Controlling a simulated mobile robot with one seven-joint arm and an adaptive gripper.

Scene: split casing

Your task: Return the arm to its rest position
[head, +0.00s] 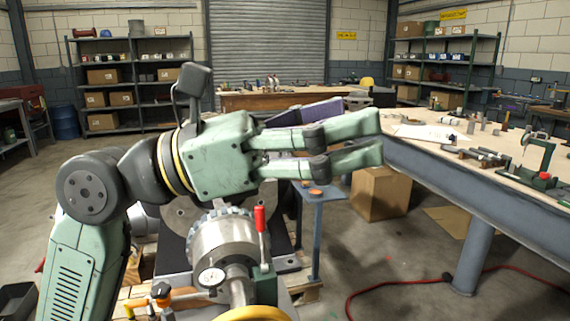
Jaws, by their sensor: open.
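My arm shows in the head view, raised at the left and bent over toward the right. My gripper (372,139) points to the right, with its two green fingers apart and nothing between them. It is in the air, in front of and above a metal machine (224,239) with a round steel body, a dial gauge and a red-handled lever. The lower part of the machine is cut off by the frame's bottom edge, and my arm hides some of what is behind it.
A long workbench (495,200) with tools stands at the right. A small blue stand (325,194) is just below my gripper in the picture. A cardboard box (381,193) and a red cable (400,281) are on the floor. Shelves (130,85) line the back wall.

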